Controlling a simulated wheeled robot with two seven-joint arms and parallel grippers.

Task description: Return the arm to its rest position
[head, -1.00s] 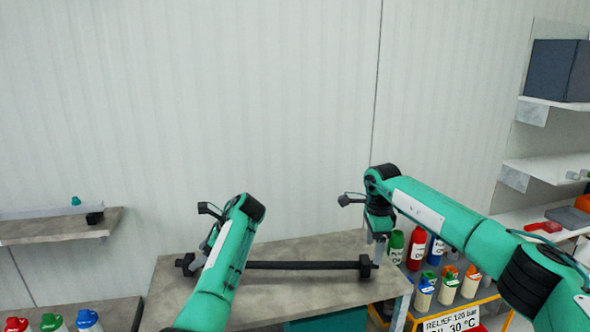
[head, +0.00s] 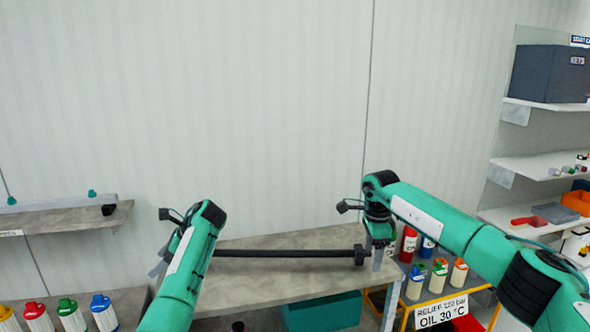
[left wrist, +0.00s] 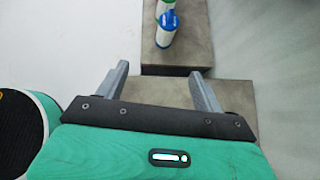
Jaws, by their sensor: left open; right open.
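My left arm reaches in from the left in the head view, with its gripper (head: 157,268) over the left end of the grey table. In the left wrist view its two fingers (left wrist: 157,88) are spread with nothing between them. My right gripper (head: 377,260) points down beside the right end of a long black bar (head: 290,253). Its jaws are open, and I cannot tell whether a finger touches the bar. The bar lies across the table (head: 290,240), its left end hidden behind my left arm.
Several capped bottles (head: 68,315) stand on a bench at lower left, below a wall shelf (head: 70,218). A yellow-framed rack of bottles (head: 437,280) stands right of the table. White shelves (head: 545,165) are at far right.

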